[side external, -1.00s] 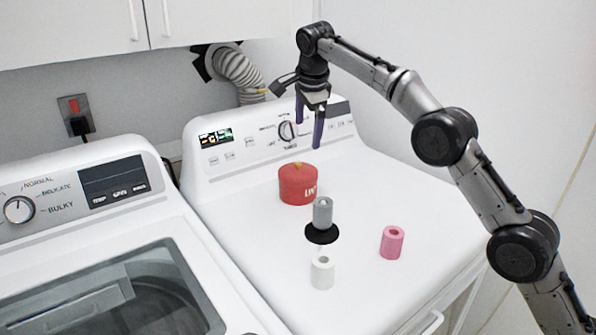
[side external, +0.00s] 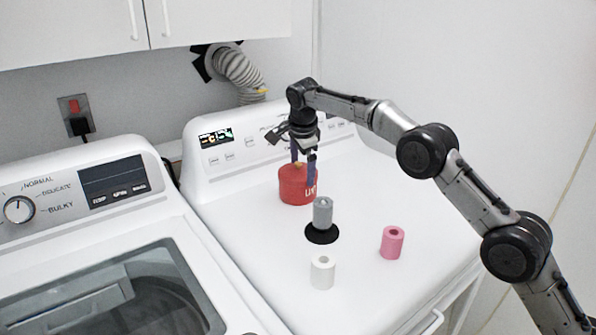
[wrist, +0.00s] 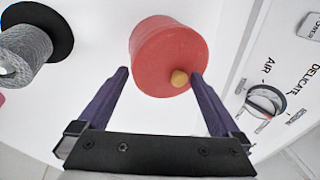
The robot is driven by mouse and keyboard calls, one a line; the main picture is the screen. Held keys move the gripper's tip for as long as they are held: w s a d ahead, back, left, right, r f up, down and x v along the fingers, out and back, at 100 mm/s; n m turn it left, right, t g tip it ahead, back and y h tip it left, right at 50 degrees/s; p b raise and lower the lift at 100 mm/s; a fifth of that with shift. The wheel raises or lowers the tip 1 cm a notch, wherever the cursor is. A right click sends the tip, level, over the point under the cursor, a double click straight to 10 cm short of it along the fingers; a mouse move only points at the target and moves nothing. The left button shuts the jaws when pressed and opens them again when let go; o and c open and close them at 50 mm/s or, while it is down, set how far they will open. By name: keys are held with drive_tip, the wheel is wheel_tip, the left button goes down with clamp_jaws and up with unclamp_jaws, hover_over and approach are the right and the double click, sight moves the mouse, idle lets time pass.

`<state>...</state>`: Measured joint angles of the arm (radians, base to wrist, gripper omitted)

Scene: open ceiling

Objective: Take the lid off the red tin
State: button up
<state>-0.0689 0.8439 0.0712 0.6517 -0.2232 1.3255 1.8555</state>
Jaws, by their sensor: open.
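The red tin (side external: 292,190) stands upright on the white dryer top, near the control panel. Its lid (wrist: 160,60) is on, with a small tan knob (wrist: 179,78) that also shows in the side view (side external: 298,165). My gripper (side external: 304,172) is open and low over the tin, with its purple fingers pointing down. In the side view one finger passes in front of the tin's right side. In the wrist view the two fingertips lie to either side of the knob, with a gap between them. I cannot tell whether they touch the tin.
A grey spool (side external: 323,212) stands on a black disc (side external: 321,235) in front of the tin. A white roll (side external: 322,272) and a pink roll (side external: 392,243) stand nearer the front. The control panel (side external: 222,155) rises behind the tin.

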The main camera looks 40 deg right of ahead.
drive_tip(key=c, duration=1.1)
drive_tip(key=shift+c, duration=0.2)
drive_tip(key=shift+r, duration=0.2)
